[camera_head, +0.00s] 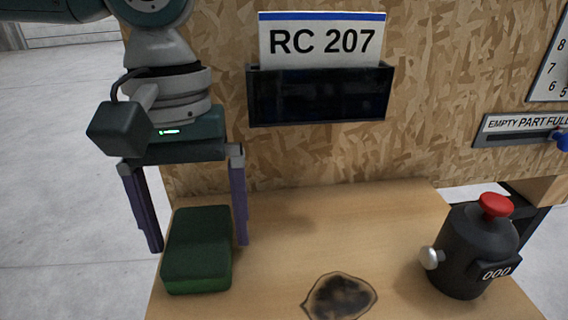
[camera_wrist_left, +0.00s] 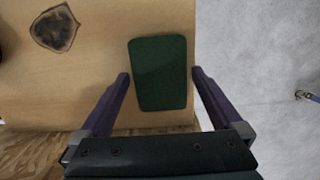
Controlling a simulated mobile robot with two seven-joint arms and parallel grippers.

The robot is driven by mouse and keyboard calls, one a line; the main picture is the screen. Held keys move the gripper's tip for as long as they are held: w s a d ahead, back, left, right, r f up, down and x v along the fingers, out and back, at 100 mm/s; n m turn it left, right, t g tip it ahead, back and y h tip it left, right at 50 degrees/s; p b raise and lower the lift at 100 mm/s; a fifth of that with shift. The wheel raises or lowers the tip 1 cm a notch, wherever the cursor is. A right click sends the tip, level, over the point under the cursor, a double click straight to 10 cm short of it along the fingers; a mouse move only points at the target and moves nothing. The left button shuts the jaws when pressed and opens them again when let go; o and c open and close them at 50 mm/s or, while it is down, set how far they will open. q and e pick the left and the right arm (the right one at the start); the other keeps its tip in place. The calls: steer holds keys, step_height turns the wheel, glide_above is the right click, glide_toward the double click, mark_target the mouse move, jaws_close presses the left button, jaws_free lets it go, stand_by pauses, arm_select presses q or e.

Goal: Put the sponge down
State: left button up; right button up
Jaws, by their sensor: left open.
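A dark green sponge (camera_head: 197,252) lies flat on the wooden table (camera_head: 280,250) near its left edge. My left gripper (camera_head: 197,248) is open above it, its purple fingers on either side of the sponge. The left wrist view shows the sponge (camera_wrist_left: 159,73) lying between and beyond the open fingertips (camera_wrist_left: 160,75), with gaps on both sides. My right gripper is not in view.
A dark burn-like stain (camera_head: 340,297) marks the table to the right of the sponge. A black device with a red button (camera_head: 474,250) stands at the right. A chipboard wall (camera_head: 440,80) rises behind, with an RC 207 card holder (camera_head: 320,95). The middle of the table is clear.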

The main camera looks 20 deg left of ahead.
mark_target(200, 224)
arm_select(q)
step_height(200, 224, up, 11)
steer(key=w+p, duration=0.1)
steer(key=shift+a, duration=0.4)
steer(key=shift+p, duration=0.3)
